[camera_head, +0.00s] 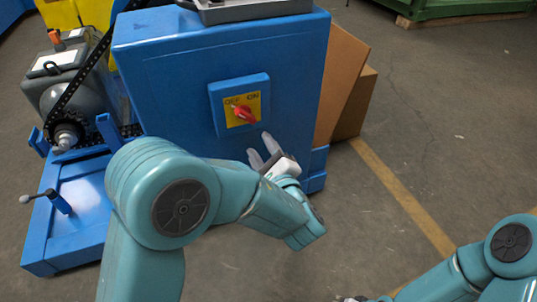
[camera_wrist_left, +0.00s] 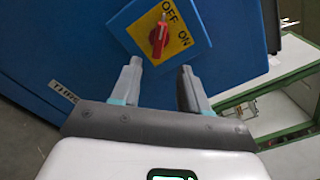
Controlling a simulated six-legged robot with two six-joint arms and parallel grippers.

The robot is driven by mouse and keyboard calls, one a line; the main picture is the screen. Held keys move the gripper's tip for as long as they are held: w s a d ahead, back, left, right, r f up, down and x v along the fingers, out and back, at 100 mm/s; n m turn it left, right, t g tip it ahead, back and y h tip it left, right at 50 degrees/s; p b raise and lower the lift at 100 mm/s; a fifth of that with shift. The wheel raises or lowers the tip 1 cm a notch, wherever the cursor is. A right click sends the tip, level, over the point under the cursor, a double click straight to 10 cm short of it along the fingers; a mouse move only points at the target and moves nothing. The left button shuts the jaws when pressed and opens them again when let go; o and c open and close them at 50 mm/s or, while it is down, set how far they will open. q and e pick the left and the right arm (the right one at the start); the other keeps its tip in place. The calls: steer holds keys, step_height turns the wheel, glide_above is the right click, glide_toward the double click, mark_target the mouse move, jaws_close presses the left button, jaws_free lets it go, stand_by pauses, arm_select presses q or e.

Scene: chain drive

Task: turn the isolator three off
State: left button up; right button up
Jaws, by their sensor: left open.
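The isolator is a red rotary knob (camera_head: 243,114) on a yellow plate marked OFF and ON, set in a blue square housing (camera_head: 216,110) on the blue machine cabinet. In the left wrist view the red knob (camera_wrist_left: 159,36) lies just beyond my fingertips, beside the OFF and ON lettering; I cannot tell which mark it points to. My left gripper (camera_head: 263,148) is open and empty, below and slightly right of the knob. Its two fingers (camera_wrist_left: 160,68) are apart, with nothing between them. My right gripper is barely in view at the bottom edge of the head view.
The blue cabinet (camera_head: 165,65) fills the centre. A chain and motor (camera_head: 65,85) stand on its left, with a small lever (camera_head: 55,201) on the blue base. Brown boards (camera_head: 345,85) lean behind on the right. The floor at right is open.

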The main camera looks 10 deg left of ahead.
arm_select(q)
steer(key=v, duration=0.4)
steer(key=shift+s+p, duration=0.15)
steer(key=shift+p, duration=0.15)
arm_select(e)
steer(key=shift+s+a+r, duration=0.1)
steer(key=shift+s+r, duration=0.3)
steer(key=shift+r, duration=0.1)
arm_select(q)
steer(key=shift+f, duration=0.1)
